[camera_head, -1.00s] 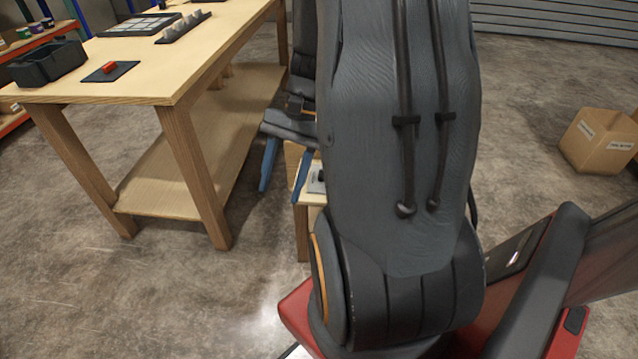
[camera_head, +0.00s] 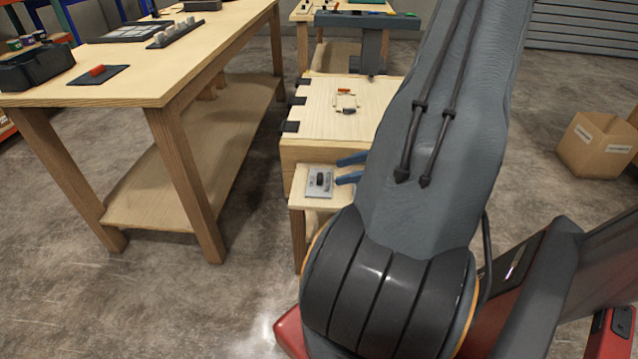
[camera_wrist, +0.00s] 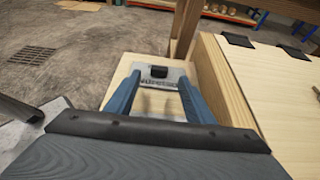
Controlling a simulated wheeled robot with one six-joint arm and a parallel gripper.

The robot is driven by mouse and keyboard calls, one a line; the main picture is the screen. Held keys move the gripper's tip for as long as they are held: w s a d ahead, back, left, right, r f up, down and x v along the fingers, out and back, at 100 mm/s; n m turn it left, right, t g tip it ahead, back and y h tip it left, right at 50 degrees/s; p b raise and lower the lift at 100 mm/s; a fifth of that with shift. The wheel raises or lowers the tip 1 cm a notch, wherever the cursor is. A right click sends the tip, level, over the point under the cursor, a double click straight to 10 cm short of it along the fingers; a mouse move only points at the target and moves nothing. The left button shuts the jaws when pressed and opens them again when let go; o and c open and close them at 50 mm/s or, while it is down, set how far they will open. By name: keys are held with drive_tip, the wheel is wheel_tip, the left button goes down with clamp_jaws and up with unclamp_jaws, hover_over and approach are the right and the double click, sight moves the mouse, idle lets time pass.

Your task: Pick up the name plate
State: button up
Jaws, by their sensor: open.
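The name plate (camera_head: 319,182) is a flat grey plate with a dark knob on top. It lies on a small low wooden stand (camera_head: 301,201) in front of a wooden box. In the wrist view the name plate (camera_wrist: 158,77) shows partly legible lettering, and its near part lies between the blue fingers in the picture. My gripper (camera_head: 343,169) is open and empty, with its two blue fingertips just right of the plate in the head view. The wrist view shows my gripper (camera_wrist: 158,82) with its fingers spread. I cannot tell whether they touch the plate.
The wooden box (camera_head: 335,110) with dark hinges stands directly behind the stand. A long workbench (camera_head: 130,80) with trays is at left. A cardboard box (camera_head: 598,147) sits on the floor at right.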

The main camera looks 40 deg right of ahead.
sight(321, 176)
drive_tip(key=x, duration=0.6)
drive_tip(key=shift+s, duration=0.1)
drive_tip(key=shift+r, duration=0.1)
drive_tip(key=c, duration=1.1)
